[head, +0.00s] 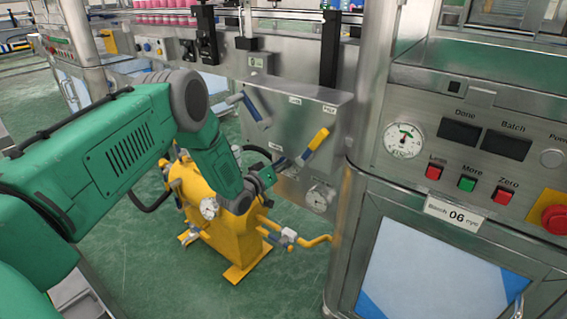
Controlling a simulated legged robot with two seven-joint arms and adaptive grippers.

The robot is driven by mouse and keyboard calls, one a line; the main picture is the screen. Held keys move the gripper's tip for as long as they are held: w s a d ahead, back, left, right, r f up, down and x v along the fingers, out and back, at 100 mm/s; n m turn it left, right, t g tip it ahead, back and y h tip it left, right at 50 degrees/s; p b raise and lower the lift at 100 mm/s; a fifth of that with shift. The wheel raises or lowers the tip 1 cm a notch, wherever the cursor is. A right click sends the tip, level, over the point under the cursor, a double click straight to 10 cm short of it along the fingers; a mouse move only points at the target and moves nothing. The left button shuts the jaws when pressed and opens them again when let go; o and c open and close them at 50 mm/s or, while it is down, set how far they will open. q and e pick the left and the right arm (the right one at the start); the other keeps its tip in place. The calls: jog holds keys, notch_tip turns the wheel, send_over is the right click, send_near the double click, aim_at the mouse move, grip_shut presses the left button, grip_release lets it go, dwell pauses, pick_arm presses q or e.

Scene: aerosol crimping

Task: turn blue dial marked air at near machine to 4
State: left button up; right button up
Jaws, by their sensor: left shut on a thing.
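My left gripper (267,177) is at the lower left of a grey metal panel (328,118), below a small label. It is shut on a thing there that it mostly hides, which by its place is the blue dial. The dial's face, marks and setting cannot be read. My right gripper is not in view.
A yellow-handled lever (316,140) is just above and right of the gripper, and a blue-grey lever (255,108) is above. A yellow machine (235,238) stands below. A steel cabinet (435,175) with buttons is at right.

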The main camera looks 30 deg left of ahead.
pick_arm(q)
jog(key=shift+s+f+n, duration=0.1)
jog(key=shift+f+n, duration=0.15)
jog(key=shift+n, duration=0.55)
jog(key=shift+s+f+n, duration=0.1)
jog(key=shift+f+n, duration=0.1)
jog(key=shift+n, duration=0.6)
jog(key=o, duration=1.1)
jog(key=shift+o, duration=0.2)
jog(key=shift+w+r, duration=0.1)
jog(key=shift+r, duration=0.1)
jog(key=s+a, duration=0.1)
jog(key=s, duration=1.1)
